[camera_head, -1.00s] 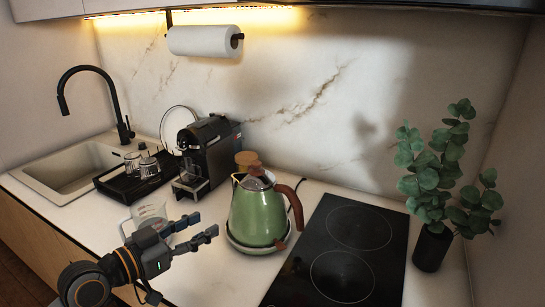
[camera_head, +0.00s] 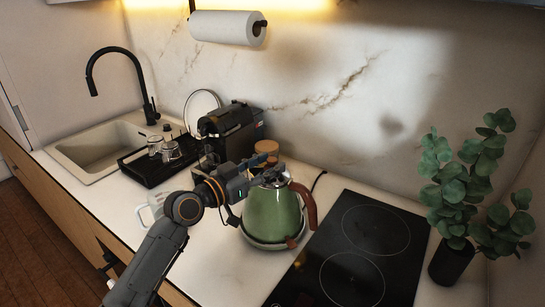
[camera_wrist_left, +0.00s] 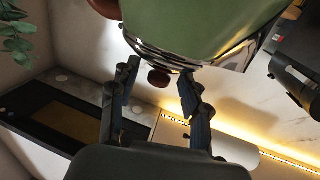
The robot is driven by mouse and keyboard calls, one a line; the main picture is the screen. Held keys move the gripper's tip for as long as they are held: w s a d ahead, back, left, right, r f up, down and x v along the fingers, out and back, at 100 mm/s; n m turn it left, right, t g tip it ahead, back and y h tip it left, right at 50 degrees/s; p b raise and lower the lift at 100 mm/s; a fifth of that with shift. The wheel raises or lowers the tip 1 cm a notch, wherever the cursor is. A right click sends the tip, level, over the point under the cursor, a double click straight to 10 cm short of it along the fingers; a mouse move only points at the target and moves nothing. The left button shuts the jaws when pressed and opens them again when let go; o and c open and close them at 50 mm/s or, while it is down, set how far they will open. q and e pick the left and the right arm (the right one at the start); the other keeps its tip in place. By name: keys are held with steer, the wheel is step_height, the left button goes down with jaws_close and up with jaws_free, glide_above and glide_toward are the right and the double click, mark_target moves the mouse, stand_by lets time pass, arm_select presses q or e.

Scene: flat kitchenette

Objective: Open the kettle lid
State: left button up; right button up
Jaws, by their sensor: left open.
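The green kettle (camera_head: 270,213) stands on its base on the counter, its brown handle on the right side. Its lid is at the top, partly hidden behind my left gripper (camera_head: 268,166) in the head view. The lid looks closed. My right gripper is not in view.
A black cooktop (camera_head: 352,262) is right of the kettle and a plant (camera_head: 466,175) stands beyond it. A coffee machine (camera_head: 232,130) and a canister with a wooden lid (camera_head: 266,147) are behind.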

arm_select(q)
steer(key=shift+w+d, duration=0.65)
steer(key=shift+c, duration=0.2)
steer(key=c, duration=0.3)
jaws_close()
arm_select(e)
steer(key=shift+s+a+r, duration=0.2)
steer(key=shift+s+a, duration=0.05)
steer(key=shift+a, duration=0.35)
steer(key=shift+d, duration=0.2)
